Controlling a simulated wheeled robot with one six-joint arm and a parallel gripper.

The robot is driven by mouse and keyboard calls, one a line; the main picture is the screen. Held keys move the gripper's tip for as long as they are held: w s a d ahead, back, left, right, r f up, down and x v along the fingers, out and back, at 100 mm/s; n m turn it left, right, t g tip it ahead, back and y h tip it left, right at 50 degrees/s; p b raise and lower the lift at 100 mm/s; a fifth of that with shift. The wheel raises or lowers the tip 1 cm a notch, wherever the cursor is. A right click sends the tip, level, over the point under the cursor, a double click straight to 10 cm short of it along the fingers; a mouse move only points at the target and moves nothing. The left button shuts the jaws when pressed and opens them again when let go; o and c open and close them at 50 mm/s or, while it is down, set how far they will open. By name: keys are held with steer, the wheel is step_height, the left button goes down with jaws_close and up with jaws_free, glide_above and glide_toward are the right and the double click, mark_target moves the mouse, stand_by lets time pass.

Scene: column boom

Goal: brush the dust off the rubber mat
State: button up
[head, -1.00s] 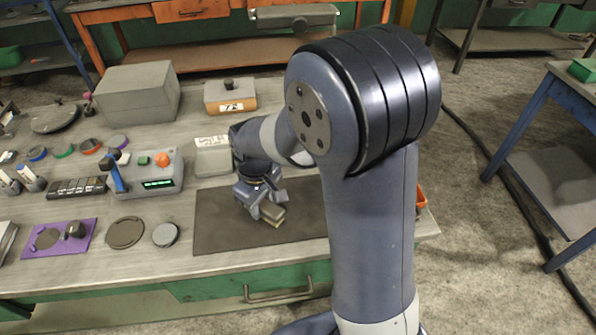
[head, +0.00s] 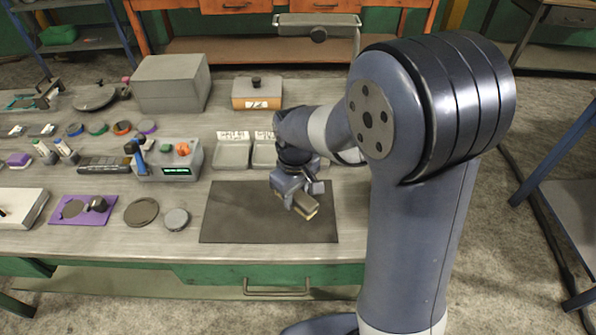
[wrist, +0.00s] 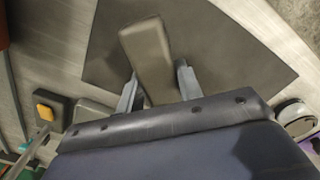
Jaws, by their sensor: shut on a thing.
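The dark rubber mat (head: 235,215) lies flat near the front edge of the bench in the head view, and it also shows in the wrist view (wrist: 225,60). My gripper (head: 297,200) is over the right half of the mat. It is shut on a brush-like block (head: 307,208) with a tan edge. In the wrist view the block (wrist: 145,48) sticks out between the two fingers, over the mat. I cannot tell whether the block touches the mat. Dust on the mat is not clearly visible.
Two grey trays (head: 232,152) stand behind the mat. A grey device with a green display (head: 172,162), a round grey lid (head: 176,219), a dark disc (head: 141,211) and a purple pad (head: 68,216) are to the left. A large grey box (head: 172,84) stands farther back.

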steer(key=shift+r+p, duration=1.7)
steer(key=shift+r, duration=0.8)
